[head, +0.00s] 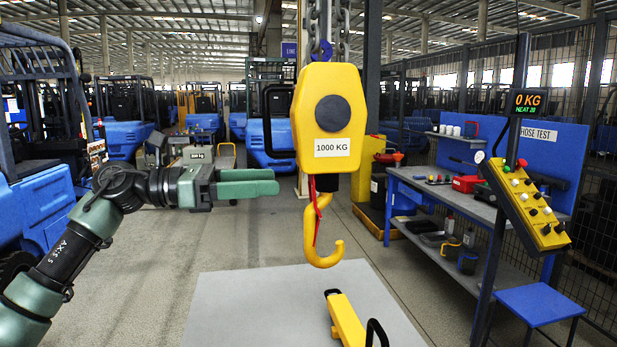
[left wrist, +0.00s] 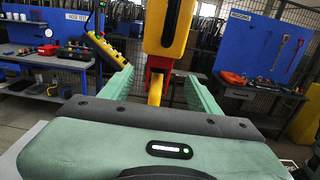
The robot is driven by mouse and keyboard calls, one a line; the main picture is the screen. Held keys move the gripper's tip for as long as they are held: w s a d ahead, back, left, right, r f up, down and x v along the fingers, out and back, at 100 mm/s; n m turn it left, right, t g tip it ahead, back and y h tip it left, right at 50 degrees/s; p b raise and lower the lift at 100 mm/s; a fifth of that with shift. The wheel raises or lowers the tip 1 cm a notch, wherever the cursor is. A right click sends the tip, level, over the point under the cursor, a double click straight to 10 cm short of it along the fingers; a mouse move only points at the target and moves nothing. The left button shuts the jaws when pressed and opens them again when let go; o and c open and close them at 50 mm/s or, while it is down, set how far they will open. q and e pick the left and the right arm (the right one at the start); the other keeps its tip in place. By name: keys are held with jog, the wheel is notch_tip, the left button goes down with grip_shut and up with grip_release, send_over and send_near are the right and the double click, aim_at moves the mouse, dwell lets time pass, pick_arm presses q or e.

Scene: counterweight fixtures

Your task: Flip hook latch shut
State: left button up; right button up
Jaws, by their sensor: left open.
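A yellow hook block (head: 328,103) marked 1000 KG hangs from chains in the head view. Its yellow hook (head: 322,258) hangs below, with its mouth facing right. A thin red latch (head: 317,222) hangs down along the shank, apart from the hook tip. My left gripper (head: 277,182) is left of the hook's upper part, open and empty, fingers pointing at it. In the left wrist view the block (left wrist: 167,28), red latch (left wrist: 160,62) and hook (left wrist: 155,90) show in line with the gap between the fingers (left wrist: 160,73). My right gripper is not in view.
A yellow button panel (head: 525,205) and workbench (head: 440,195) stand at right. Forklifts stand at left, clear of the hook. Open air surrounds the hook.

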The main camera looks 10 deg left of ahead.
aim_at(310, 179)
pick_arm(q)
jog(key=p+x, duration=0.1)
jog(key=x, duration=0.2)
jog(key=shift+s+r, duration=0.1)
jog(key=shift+r, duration=0.1)
jog(key=p+x, duration=0.1)
jog(key=x, duration=0.2)
jog(key=shift+d+f, duration=0.1)
jog(key=shift+d, duration=0.15)
jog(key=shift+w+d, duration=0.1)
jog(key=shift+w, duration=0.15)
jog(key=shift+f, duration=0.1)
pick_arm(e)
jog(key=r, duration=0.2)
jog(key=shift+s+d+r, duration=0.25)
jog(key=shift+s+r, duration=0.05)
